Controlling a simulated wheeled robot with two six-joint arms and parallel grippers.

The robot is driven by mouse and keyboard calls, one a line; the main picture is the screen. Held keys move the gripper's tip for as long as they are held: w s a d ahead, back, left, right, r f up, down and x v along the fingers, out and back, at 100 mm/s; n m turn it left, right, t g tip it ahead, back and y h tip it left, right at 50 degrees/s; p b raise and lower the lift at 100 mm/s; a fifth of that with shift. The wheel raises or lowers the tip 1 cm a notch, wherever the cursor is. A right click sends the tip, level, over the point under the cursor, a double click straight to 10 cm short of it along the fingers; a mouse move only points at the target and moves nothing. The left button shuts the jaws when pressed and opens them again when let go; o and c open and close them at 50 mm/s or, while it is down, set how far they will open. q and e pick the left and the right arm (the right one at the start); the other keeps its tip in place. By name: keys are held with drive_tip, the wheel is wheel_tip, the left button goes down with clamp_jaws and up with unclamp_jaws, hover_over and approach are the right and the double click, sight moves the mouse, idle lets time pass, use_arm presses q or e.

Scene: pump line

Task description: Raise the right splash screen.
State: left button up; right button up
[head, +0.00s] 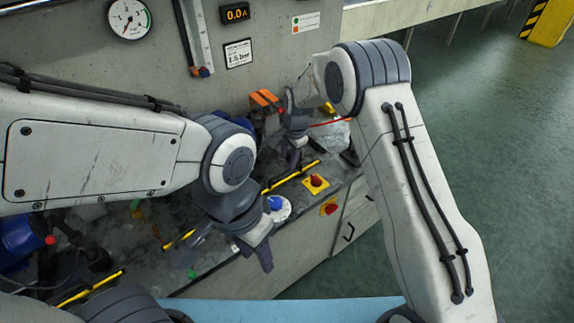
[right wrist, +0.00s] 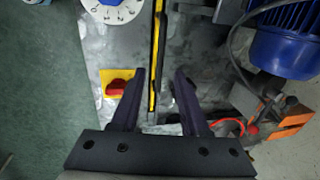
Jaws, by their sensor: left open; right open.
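A yellow-and-black bar (head: 291,177), which looks like the edge of the right splash screen, lies low along the bench front in the head view. The clear panel itself cannot be made out. In the right wrist view the bar (right wrist: 156,50) runs from the top edge down between the fingers. My right gripper (right wrist: 160,85) is open, one finger on each side of the bar; contact cannot be told. In the head view my right gripper (head: 292,155) is above the bench behind the bar. My left gripper (head: 262,258) is open near the bench front, left of the blue dial.
A red knob on a yellow plate (head: 315,183) and a dial with a blue knob (head: 277,207) sit on the bench front. A blue motor (right wrist: 288,42) and an orange block (right wrist: 290,120) stand right of my right gripper. Green floor (head: 470,150) is open at right.

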sight(286, 170)
drive_tip(key=shift+w+a+f+p, duration=0.1)
drive_tip(key=shift+w+f+p, duration=0.05)
drive_tip(key=shift+f, duration=0.7)
drive_tip(key=shift+w+a+f+p, duration=0.1)
drive_tip(key=shift+a+f, duration=0.05)
drive_tip(key=shift+f, duration=0.7)
drive_tip(key=shift+w+a+f+p, duration=0.1)
drive_tip(key=shift+w+f+p, duration=0.05)
drive_tip(key=shift+f, duration=0.7)
clamp_jaws()
drive_tip(key=shift+w, duration=0.1)
